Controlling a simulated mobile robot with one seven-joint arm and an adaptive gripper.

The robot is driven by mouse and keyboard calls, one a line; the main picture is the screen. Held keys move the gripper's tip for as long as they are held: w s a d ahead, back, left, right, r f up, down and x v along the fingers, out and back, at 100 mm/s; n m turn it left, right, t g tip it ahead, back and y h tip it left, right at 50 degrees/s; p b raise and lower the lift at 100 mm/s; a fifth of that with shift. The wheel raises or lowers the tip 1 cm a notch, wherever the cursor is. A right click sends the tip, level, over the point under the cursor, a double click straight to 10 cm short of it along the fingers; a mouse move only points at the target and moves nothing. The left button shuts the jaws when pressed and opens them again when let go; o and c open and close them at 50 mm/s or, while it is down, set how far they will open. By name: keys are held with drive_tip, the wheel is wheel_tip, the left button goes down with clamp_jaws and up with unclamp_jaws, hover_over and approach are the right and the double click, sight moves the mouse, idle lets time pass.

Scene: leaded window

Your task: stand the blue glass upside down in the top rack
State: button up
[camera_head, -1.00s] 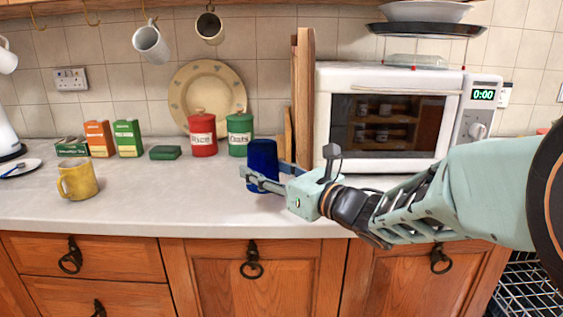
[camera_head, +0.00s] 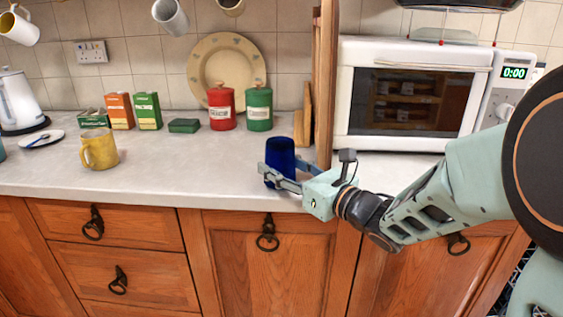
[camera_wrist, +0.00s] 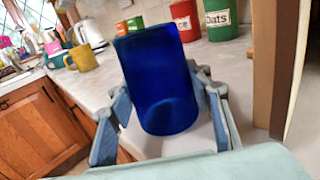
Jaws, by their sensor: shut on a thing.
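The blue glass (camera_head: 280,158) is between the fingers of my gripper (camera_head: 281,174), which is shut on it from the front. It is near the front edge of the counter, left of the wooden boards; I cannot tell whether its base touches the counter. In the wrist view the glass (camera_wrist: 158,80) fills the middle, slightly tilted in the picture, with a finger on each side. Which end is its open rim is not clear. The top rack cannot be made out now.
A yellow mug (camera_head: 99,150) stands to the left on the counter (camera_head: 190,170). Red (camera_head: 221,107) and green (camera_head: 258,108) canisters stand behind. Tall wooden boards (camera_head: 325,85) and a white microwave (camera_head: 415,95) are to the right. Counter between mug and glass is clear.

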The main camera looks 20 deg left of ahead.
drive_tip(key=shift+f+b, duration=0.35)
drive_tip(key=shift+b, duration=0.3)
drive_tip(key=o, duration=1.5)
drive_tip(key=shift+d, duration=0.1)
